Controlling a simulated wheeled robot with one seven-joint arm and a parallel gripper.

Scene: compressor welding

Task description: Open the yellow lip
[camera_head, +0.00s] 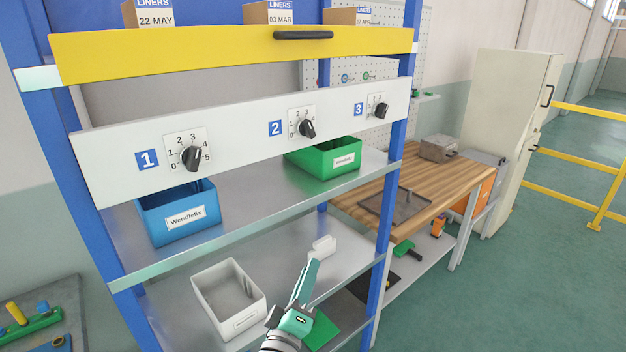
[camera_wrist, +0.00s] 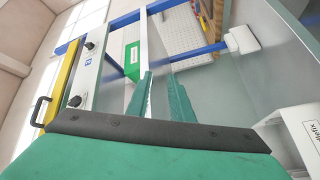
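The yellow lip (camera_head: 180,51) is a long yellow board across the upper front of the blue-framed shelf, above the white knob panel. A black bar handle (camera_head: 303,35) sits on its front, right of the middle. In the wrist view the yellow lip (camera_wrist: 62,82) is at the left, with its handle (camera_wrist: 39,111) sticking out. My gripper (camera_head: 309,268) is low in front of the lower shelf, well below the lip and not touching it. Its green fingers (camera_wrist: 160,88) stand apart with nothing between them.
The white panel (camera_head: 240,138) has three black knobs. A blue bin (camera_head: 178,218) and green bin (camera_head: 325,160) stand on the middle shelf. A white bin (camera_head: 229,303) and small white part (camera_head: 322,246) are on the lower shelf. A wooden workbench (camera_head: 450,178) stands right.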

